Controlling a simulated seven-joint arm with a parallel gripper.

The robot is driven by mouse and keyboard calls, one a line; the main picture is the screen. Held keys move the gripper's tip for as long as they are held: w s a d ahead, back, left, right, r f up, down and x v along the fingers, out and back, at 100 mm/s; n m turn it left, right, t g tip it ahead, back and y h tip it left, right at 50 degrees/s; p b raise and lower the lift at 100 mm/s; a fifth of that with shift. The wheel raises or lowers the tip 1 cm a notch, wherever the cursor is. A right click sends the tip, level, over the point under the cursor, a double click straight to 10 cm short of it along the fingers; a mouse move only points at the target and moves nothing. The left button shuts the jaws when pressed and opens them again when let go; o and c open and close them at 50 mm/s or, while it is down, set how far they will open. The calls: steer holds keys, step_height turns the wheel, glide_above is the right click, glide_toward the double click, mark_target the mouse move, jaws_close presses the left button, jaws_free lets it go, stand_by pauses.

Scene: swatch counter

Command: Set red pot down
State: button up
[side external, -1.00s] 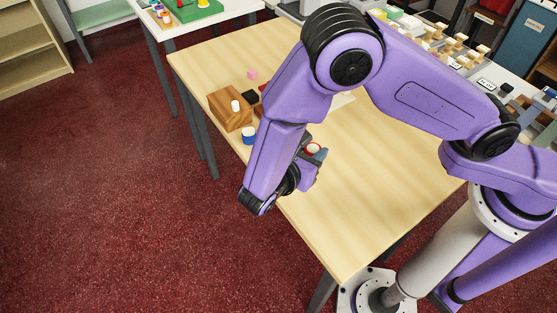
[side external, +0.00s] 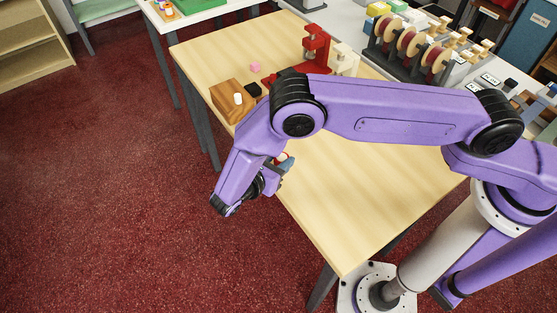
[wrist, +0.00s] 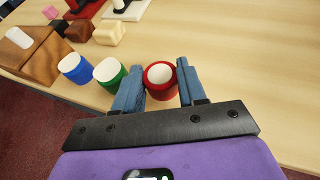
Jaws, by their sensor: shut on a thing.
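The red pot (wrist: 160,90) has a white top and sits between the blue fingers of my gripper (wrist: 160,84) in the wrist view. My gripper is shut on it. The pot looks roughly upright. I cannot tell whether its base touches the table. A green pot (wrist: 110,76) stands just left of the left finger, with a blue pot (wrist: 76,70) beyond it. My arm hides both pots in the side view.
A wooden block (side external: 228,103) holding a white piece stands at the table's left. Black (side external: 252,89) and pink (side external: 255,67) blocks lie near it. A red stand (side external: 316,45) is farther back. The table's right front (side external: 350,200) is clear.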

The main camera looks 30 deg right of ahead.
steer(key=shift+f, duration=0.35)
steer(key=o, duration=1)
steer(key=shift+f, duration=0.15)
steer(key=shift+o, duration=0.2)
steer(key=shift+s+a+r, duration=0.1)
steer(key=shift+a+r, duration=0.1)
steer(key=shift+r, duration=0.05)
steer(key=v, duration=1.1)
steer(key=shift+a+r, duration=0.2)
steer(key=shift+a, duration=0.05)
steer(key=shift+r, duration=0.1)
